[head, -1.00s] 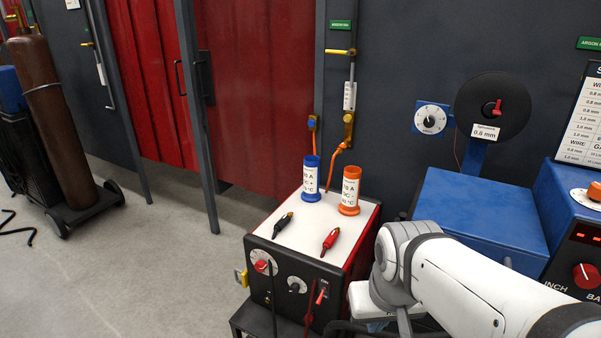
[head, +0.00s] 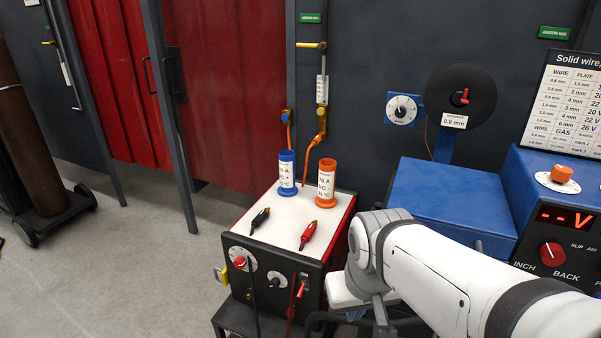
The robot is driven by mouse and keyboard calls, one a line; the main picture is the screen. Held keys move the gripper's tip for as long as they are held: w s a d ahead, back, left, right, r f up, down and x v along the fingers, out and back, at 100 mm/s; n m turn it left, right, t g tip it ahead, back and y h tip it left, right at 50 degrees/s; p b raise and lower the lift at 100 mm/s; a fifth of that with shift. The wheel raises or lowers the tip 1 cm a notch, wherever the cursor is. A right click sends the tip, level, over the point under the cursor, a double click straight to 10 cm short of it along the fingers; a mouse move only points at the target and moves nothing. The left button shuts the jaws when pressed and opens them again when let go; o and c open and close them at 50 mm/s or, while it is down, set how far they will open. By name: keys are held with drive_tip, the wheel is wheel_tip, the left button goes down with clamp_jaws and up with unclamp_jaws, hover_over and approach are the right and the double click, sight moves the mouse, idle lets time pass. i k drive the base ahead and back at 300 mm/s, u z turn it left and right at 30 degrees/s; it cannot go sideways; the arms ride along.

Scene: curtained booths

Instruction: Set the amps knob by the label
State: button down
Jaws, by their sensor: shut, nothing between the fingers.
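A welding power source with a white top (head: 283,208) and dark front stands low in the middle of the head view. Its front carries a red knob (head: 239,264) on a white dial and a black knob (head: 276,281) on a smaller dial. Their markings are too small to read. A blue tube (head: 287,176) and an orange tube (head: 326,186) stand upright on top. Their labels show current in A, "DC" and °C, with digits partly turned away. My arm reaches in from the lower right, just right of this unit. My gripper's fingers are not visible.
A black plug (head: 259,220) and a red plug (head: 308,234) lie on the unit's top. Right are a blue cabinet (head: 445,205), a wire spool (head: 459,97) and a wire feeder with a red knob (head: 552,255). Left floor (head: 100,270) is clear up to a gas cylinder (head: 25,150).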

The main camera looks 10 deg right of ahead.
sight(239, 263)
drive_tip(key=z, duration=1.6)
drive_tip(key=k, duration=1.3)
drive_tip(key=u, duration=1)
drive_tip(key=i, duration=1)
